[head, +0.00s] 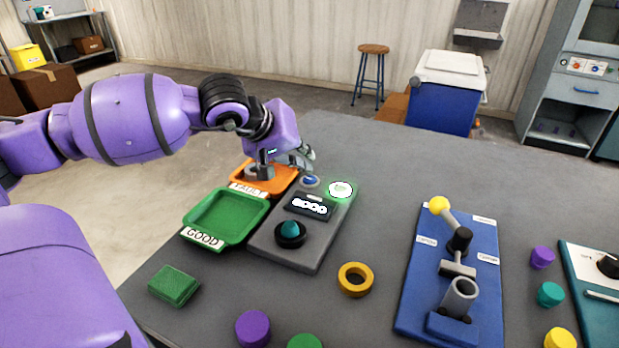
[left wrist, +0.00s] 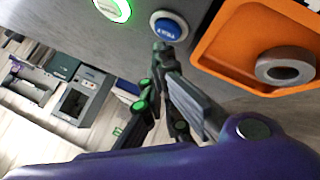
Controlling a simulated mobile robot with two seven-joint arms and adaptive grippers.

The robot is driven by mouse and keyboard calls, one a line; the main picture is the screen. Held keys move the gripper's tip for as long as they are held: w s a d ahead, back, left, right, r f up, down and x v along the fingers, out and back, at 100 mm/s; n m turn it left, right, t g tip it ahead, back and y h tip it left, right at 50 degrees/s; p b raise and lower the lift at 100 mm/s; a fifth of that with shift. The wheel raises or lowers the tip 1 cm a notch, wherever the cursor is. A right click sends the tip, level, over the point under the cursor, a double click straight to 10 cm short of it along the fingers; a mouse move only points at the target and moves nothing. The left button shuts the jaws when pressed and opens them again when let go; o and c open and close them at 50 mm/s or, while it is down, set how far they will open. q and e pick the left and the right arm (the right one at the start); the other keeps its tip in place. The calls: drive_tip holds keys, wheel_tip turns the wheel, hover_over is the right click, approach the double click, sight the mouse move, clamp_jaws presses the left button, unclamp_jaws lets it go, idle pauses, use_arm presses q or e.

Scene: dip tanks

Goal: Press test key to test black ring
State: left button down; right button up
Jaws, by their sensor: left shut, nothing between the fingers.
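The black ring (head: 290,242) sits on the tester around a teal centre. The blue test key (head: 311,181) is at the tester's far end and also shows in the left wrist view (left wrist: 169,26). My left gripper (head: 307,157) is shut and empty, its fingertips (left wrist: 163,50) close beside the key; I cannot tell whether they touch it. My right gripper is out of view.
An orange tray (head: 284,184) holds a grey ring (left wrist: 285,66). A green tray (head: 190,216) labelled GOOD is empty. A yellow ring (head: 355,280), a green block (head: 174,286) and a blue lever fixture (head: 410,300) stand nearby.

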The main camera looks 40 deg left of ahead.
use_arm(q)
wheel_tip(320, 180, up, 5)
drive_tip(key=p, duration=0.3)
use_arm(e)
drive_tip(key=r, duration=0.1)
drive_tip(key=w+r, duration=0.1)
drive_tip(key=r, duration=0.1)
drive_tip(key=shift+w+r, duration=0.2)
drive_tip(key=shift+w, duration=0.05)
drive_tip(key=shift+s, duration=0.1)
